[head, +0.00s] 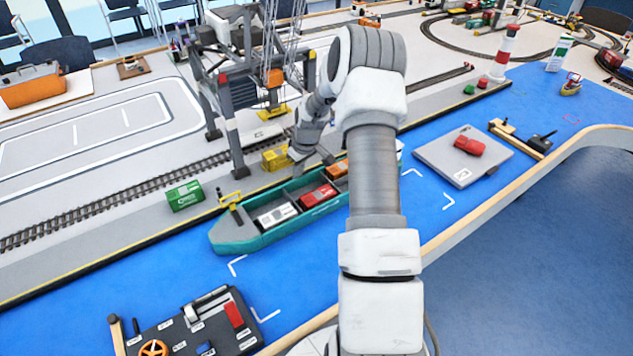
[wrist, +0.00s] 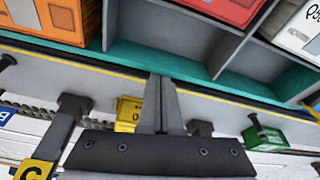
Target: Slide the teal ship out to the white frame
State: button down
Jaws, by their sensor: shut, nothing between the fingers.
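The teal ship (head: 236,234) floats on the blue water along the quay, with white, red and orange containers in its hold. Its teal rim (wrist: 125,58) crosses the wrist view. The white frame shows as corner marks (head: 231,265) on the water, on the ship's side away from the quay. My gripper (head: 297,163) points down at the ship's quay side, near mid-length. In the wrist view its fingers (wrist: 162,84) are together and empty, with tips close to the rim. I cannot tell whether they touch the hull. My arm hides part of the ship and frame.
A grey gantry crane (head: 233,117) stands over the rails behind the ship. A green container (head: 185,196) and a yellow one (head: 275,158) are on the quay. A control panel (head: 200,330) lies front left, and a grey platform (head: 450,160) with a red container is right.

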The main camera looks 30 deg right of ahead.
aim_at(332, 198)
jog(key=shift+s+d+p, duration=0.15)
jog(key=shift+s+d, duration=0.4)
jog(key=shift+s, duration=1.9)
jog(key=shift+s+d+p, duration=0.2)
jog(key=shift+s+d, duration=0.35)
jog(key=shift+s, duration=1.9)
jog(key=shift+s+d+p, duration=0.15)
jog(key=shift+s+d, duration=0.4)
jog(key=shift+s, duration=1.9)
jog(key=shift+w, duration=0.15)
jog(key=shift+w+a+r, duration=0.1)
jog(key=shift+w+r, duration=0.1)
jog(key=shift+w, duration=0.35)
notch_tip(332, 198, up, 10)
jog(key=p, duration=0.7)
